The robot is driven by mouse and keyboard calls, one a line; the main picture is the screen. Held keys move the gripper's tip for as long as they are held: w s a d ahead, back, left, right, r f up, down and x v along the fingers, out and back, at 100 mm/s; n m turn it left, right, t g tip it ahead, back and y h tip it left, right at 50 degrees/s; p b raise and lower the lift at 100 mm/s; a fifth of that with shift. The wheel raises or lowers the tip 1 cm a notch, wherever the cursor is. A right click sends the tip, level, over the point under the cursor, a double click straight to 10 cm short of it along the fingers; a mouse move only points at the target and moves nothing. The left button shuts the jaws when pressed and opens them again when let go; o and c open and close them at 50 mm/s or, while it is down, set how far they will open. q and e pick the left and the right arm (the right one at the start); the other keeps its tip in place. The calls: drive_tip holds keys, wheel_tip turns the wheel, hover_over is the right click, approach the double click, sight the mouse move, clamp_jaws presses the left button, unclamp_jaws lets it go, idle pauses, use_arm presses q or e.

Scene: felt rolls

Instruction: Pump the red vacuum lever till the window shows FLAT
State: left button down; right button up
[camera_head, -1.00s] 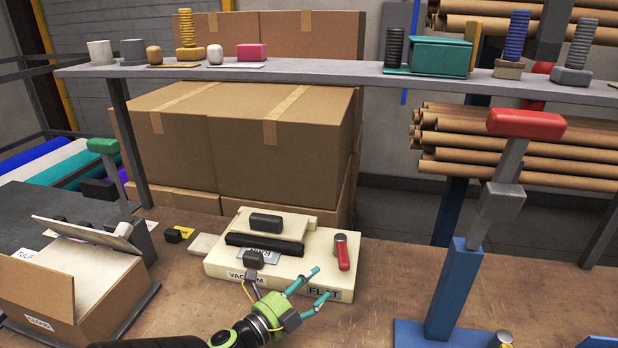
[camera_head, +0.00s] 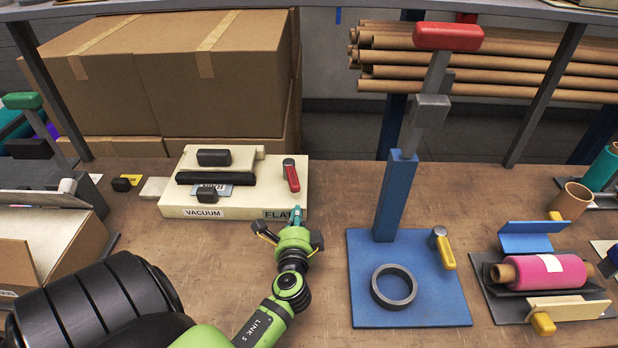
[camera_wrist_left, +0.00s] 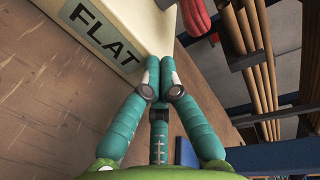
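The cream vacuum unit (camera_head: 235,199) sits on the bench, with VACUUM and FLAT on its front. The FLAT panel (camera_head: 281,214) is at the front right; it also shows in the left wrist view (camera_wrist_left: 100,35). The red lever (camera_head: 291,176) lies on top at the right; its red handle shows in the left wrist view (camera_wrist_left: 194,16). My left gripper (camera_head: 298,210) is at the unit's front right corner, just short of the lever. In the left wrist view its teal fingers (camera_wrist_left: 159,70) are together with nothing between them. Whether they touch the unit is unclear. My right gripper is out of view.
A blue stand (camera_head: 408,280) with a tall red-topped lever (camera_head: 448,37) and a dark ring (camera_head: 394,287) stands right of the unit. A pink roll (camera_head: 540,272) lies farther right. Cardboard boxes (camera_head: 170,90) are behind. An open carton (camera_head: 40,245) is at left.

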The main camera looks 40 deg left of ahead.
sight(299, 183)
use_arm(q)
drive_tip(key=w+d+n+g+y+b, duration=0.1)
drive_tip(key=d+n+y, duration=0.1)
drive_tip(key=w+d+r+n+g+y+b, duration=0.1)
drive_tip(key=w+d+n+g+b, duration=0.1)
drive_tip(key=shift+w+d+y, duration=0.2)
drive_tip(key=shift+y, duration=0.2)
drive_tip(key=d+r+n+g+y+b, duration=0.2)
drive_tip(key=d+r+n+g, duration=0.1)
drive_tip(key=r, duration=0.1)
drive_tip(key=x, duration=1)
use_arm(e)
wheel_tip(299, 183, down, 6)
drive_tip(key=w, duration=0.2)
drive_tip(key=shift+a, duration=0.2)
use_arm(q)
drive_tip(key=shift+d, duration=0.1)
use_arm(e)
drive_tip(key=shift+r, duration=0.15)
use_arm(q)
drive_tip(key=shift+s+a+m+t+h+p, duration=0.25)
drive_tip(key=shift+s+m+t+p, duration=0.4)
drive_tip(key=shift+t+p, duration=0.45)
drive_tip(key=shift+s+a+f, duration=0.1)
drive_tip(key=shift+s+a, duration=0.1)
drive_tip(key=shift+s, duration=0.4)
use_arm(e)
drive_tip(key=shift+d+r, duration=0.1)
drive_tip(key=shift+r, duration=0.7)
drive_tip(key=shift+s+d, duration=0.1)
